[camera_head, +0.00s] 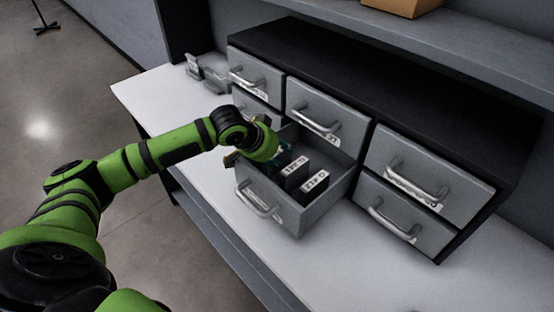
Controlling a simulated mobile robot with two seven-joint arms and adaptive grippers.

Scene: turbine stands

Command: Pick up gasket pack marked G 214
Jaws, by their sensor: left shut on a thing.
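An open drawer (318,207) sticks out of the lower middle of a grey cabinet. Two dark gasket packs with white labels stand in it, one near the middle (293,179) and one to the right (313,188). Their labels are too small to read surely. My left gripper (279,152) reaches into the back left of the drawer, beside the packs. It is shut on a gasket pack that is mostly hidden by the hand, so I cannot read its marking. My right gripper is not in view.
The cabinet (400,118) has several closed drawers with bar handles around the open one. The white bench top (390,275) is clear in front. Small grey holders (207,74) stand at the left. A cardboard box (404,6) sits on the shelf above.

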